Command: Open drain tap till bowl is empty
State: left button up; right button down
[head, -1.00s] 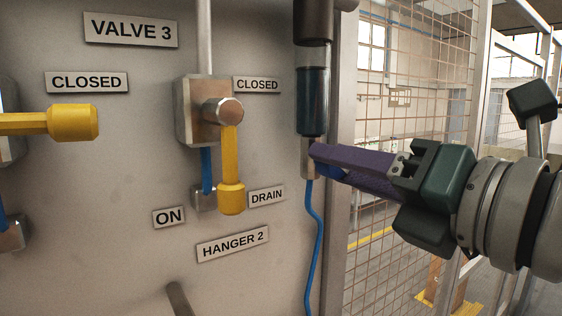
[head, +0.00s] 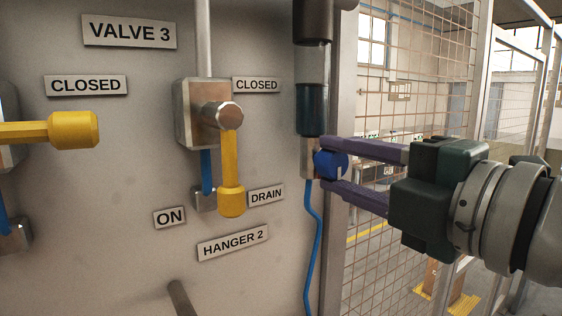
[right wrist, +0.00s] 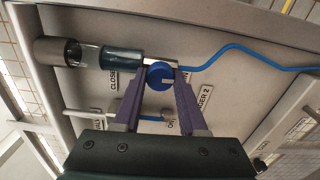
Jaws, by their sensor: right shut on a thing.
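The filter bowl (head: 312,110) hangs at the right edge of the grey panel. Dark liquid fills its lower part, with a pale clear band (head: 312,64) above. In the right wrist view the bowl (right wrist: 122,60) lies sideways, its clear part (right wrist: 90,56) at left. My right gripper (head: 323,165) is shut on this tap, one purple finger above and one below. My left gripper is not in view.
A yellow lever (head: 231,175) points down beside the DRAIN and HANGER 2 labels. Another yellow lever (head: 60,130) lies level at left. A blue hose (head: 314,240) runs down from the tap. A wire mesh fence (head: 410,90) stands behind my right arm.

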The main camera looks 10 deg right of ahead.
jog(key=shift+m, duration=0.4)
jog(key=shift+c, duration=2.2)
grip_release()
jog(key=shift+s+d+f+b, duration=0.2)
jog(key=shift+s+d+b, duration=0.05)
jog(key=shift+s+b, duration=0.25)
jog(key=v, duration=0.9)
jog(key=shift+r, duration=0.25)
